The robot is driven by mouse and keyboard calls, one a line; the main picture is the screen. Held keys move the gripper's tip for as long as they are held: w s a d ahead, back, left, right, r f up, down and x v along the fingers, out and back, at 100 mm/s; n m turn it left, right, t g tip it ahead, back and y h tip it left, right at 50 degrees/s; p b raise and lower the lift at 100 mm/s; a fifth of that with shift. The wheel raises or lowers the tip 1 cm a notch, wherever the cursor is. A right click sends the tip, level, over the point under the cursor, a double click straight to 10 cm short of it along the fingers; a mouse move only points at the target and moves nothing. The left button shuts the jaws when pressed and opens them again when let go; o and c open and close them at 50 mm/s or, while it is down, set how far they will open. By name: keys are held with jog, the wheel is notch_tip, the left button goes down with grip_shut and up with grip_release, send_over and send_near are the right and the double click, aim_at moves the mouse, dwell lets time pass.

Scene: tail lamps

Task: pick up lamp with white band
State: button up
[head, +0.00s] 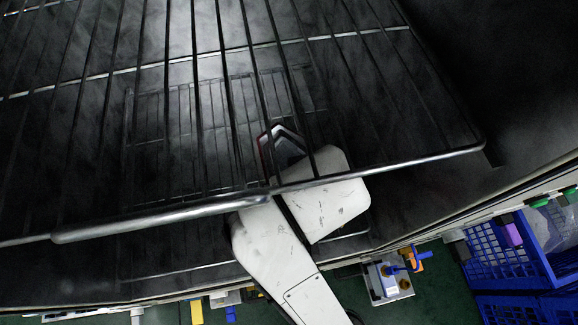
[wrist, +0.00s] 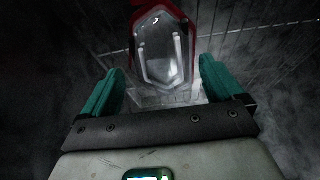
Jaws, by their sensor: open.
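A lamp (wrist: 163,48) with a clear grey lens and a red rim stands just ahead of my gripper in the wrist view. A pale translucent part shows below the lens; I cannot tell whether it is a white band. My gripper (wrist: 162,72) is open, with one teal finger on each side of the lamp's lower part. I see no clear contact between fingers and lamp. In the head view the lamp (head: 282,147) shows partly behind wire bars, with a red left edge, just beyond my white arm. My fingers are hidden there.
A wire rack (head: 130,70) spans the upper head view, above my arm's end. A second wire grid (head: 150,140) lies lower down. Dark walls enclose the space. Blue crates (head: 505,265) and a device with blue and orange parts (head: 390,278) are outside at lower right.

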jog(key=shift+w+a, duration=0.15)
jog(key=shift+w, duration=0.4)
jog(key=shift+w+a+f+b, duration=0.1)
jog(key=shift+w+a+b, duration=0.1)
jog(key=shift+w+b, duration=0.25)
jog(key=shift+w+a+b, duration=0.15)
jog(key=shift+w+b, duration=0.1)
jog(key=shift+w, duration=0.35)
jog(key=shift+b+x, duration=0.45)
jog(key=shift+x, duration=0.55)
jog(key=shift+w+a+f, duration=0.1)
jog(key=shift+w+f, duration=0.25)
jog(key=shift+w, duration=0.05)
jog(key=shift+c, duration=0.2)
jog(key=c, duration=0.9)
jog(key=shift+s+f, duration=0.1)
jog(key=shift+f, duration=0.05)
grip_shut()
